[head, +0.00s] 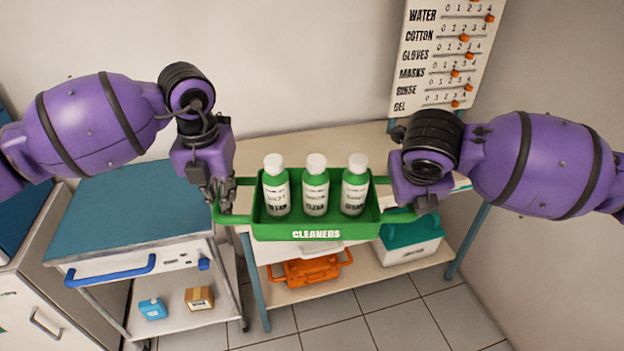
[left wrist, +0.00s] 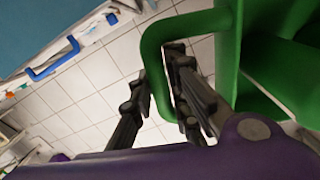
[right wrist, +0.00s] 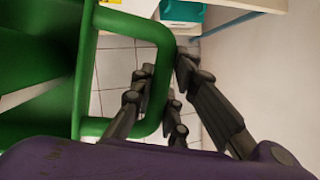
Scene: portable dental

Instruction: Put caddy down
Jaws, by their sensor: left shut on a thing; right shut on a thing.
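The green caddy (head: 262,230), marked CLEANERS, is held level and upright between my two grippers. Several bottles, white with green, stand in it: a left one (head: 276,190), a middle one (head: 315,188) and a right one (head: 355,188). My left gripper (head: 222,200) is shut on the caddy's left handle, whose green loop shows between the fingers in the left wrist view (left wrist: 155,50). My right gripper (head: 412,205) is shut on the right handle, which shows between the fingers in the right wrist view (right wrist: 162,80). The caddy hides part of the table behind it.
A beige table (head: 300,147) stands behind and below the caddy, with an orange case (head: 305,270) and a teal-lidded box (head: 410,243) on its lower shelf. A blue-topped cart (head: 125,210) stands at left. A chart (head: 445,55) hangs on the back wall.

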